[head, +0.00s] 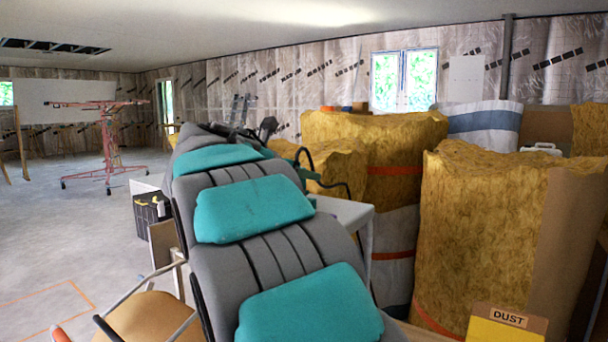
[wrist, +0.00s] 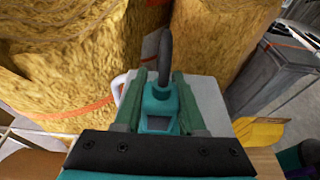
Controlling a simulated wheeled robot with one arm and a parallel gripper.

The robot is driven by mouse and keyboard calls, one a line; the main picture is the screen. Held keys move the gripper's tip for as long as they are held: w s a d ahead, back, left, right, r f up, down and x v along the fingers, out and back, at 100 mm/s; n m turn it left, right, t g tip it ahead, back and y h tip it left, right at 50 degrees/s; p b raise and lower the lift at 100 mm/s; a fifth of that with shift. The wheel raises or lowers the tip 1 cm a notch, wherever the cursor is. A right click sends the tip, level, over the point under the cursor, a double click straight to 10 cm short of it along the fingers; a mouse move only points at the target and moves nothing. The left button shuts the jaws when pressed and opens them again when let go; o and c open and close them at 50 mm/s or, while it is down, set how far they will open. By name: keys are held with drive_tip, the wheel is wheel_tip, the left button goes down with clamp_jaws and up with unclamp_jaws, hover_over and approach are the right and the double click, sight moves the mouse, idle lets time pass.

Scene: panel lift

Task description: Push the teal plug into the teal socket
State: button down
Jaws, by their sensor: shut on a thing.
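In the wrist view my gripper (wrist: 158,84) has its two green fingers closed on either side of the teal plug (wrist: 160,102). A thick dark cable (wrist: 166,55) rises from the plug's far end. The plug is over or near a pale grey tabletop (wrist: 212,108); I cannot tell whether it touches it. In the head view my padded arm hides the gripper and most of the plug; dark cable loops (head: 338,184) show just right of the arm. I cannot make out the teal socket for certain in either view.
Tall yellow insulation rolls (head: 490,220) stand right of and behind the pale table (head: 357,213). A yellow box marked DUST (head: 508,322) is at lower right. A black crate (head: 150,212) stands left of my arm. The floor (head: 60,220) at left is mostly open.

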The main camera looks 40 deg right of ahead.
drive_tip(key=shift+f, duration=0.4)
drive_tip(key=shift+c, duration=2.1)
unclamp_jaws()
